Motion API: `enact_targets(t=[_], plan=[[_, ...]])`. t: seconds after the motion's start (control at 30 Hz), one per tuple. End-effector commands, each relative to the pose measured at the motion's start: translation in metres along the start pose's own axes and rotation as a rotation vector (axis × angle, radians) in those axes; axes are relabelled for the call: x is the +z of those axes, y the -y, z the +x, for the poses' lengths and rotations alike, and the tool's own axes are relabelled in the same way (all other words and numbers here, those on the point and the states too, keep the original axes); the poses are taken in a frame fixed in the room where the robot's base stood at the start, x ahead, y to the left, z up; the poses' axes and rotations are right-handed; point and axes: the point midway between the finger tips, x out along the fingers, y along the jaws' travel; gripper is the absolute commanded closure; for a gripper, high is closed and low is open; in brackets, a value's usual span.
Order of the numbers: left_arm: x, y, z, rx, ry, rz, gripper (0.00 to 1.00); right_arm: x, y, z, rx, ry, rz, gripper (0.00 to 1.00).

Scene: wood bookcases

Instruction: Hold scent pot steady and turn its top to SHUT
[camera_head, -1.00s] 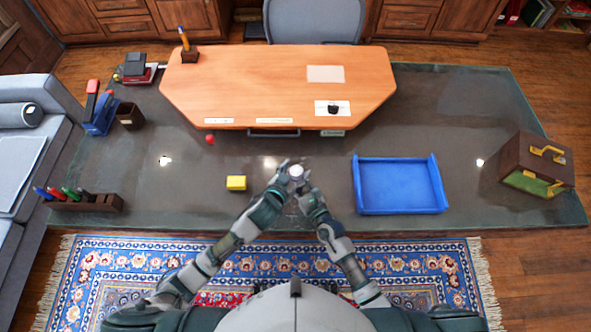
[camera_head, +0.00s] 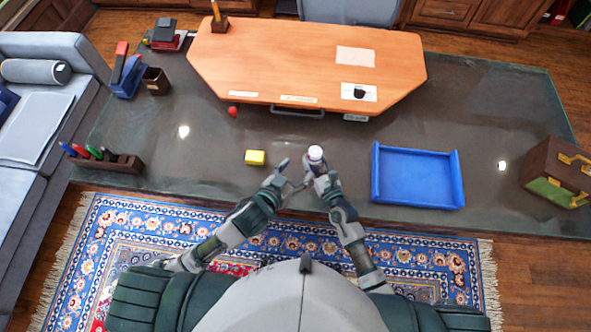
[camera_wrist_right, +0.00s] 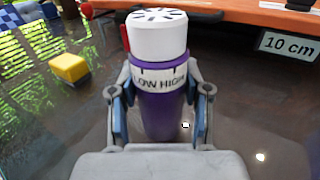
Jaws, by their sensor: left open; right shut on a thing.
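The scent pot (camera_wrist_right: 163,92) has a purple body and a white, slotted top (camera_wrist_right: 157,37). Its band reads LOW HIGH below the top; the word SHUT is not in view. My right gripper (camera_wrist_right: 160,105) is shut on the purple body, one finger on each side, and the pot looks upright. Its base is hidden, so I cannot tell whether it touches the table. In the head view the white top (camera_head: 315,152) shows above my right gripper (camera_head: 313,168). My left gripper (camera_head: 290,176) is open and empty, just left of the pot and apart from it.
A yellow block (camera_head: 255,157) lies to the left, and a blue tray (camera_head: 418,203) to the right. A red ball (camera_head: 233,111) is near the orange raised desk top (camera_head: 300,60). A pen rack (camera_head: 105,161) and a brown case (camera_head: 558,172) stand farther out.

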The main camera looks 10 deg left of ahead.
Motion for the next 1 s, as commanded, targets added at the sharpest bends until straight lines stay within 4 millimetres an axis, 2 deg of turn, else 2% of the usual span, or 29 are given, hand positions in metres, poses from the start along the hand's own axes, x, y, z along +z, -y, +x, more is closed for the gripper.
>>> enact_targets(t=[0.23, 0.27, 0.33, 0.37, 0.67, 0.77, 0.87, 1.0], plan=[[0.0, 0.0, 0.0, 0.0, 0.0, 0.0, 0.31, 0.001, 0.0, 0.0, 0.0, 0.002, 0.0, 0.95], [0.0, 0.0, 0.0, 0.0, 0.0, 0.0, 0.31, 0.001, 0.0, 0.0, 0.0, 0.002, 0.0, 0.45], [0.0, 0.0, 0.0, 0.001, 0.0, 0.0, 0.31, 0.001, 0.0, 0.0, 0.0, 0.001, 0.0, 0.27], [0.0, 0.0, 0.0, 0.001, 0.0, 0.0, 0.31, 0.001, 0.0, 0.0, 0.0, 0.001, 0.0, 0.23], [0.0, 0.0, 0.001, 0.001, 0.0, 0.0, 0.31, 0.0, 0.0, -0.001, 0.0, 0.0, 0.0, 0.23], [0.0, 0.0, 0.001, 0.001, 0.0, 0.0, 0.31, -0.001, 0.0, -0.007, 0.0, -0.001, 0.0, 0.23], [0.0, 0.0, 0.001, 0.001, 0.0, 0.0, 0.31, -0.001, 0.0, -0.022, 0.0, -0.002, 0.0, 0.23], [0.0, 0.0, 0.0, 0.001, 0.0, 0.0, 0.31, -0.002, 0.0, -0.054, 0.0, -0.003, 0.0, 0.23]])
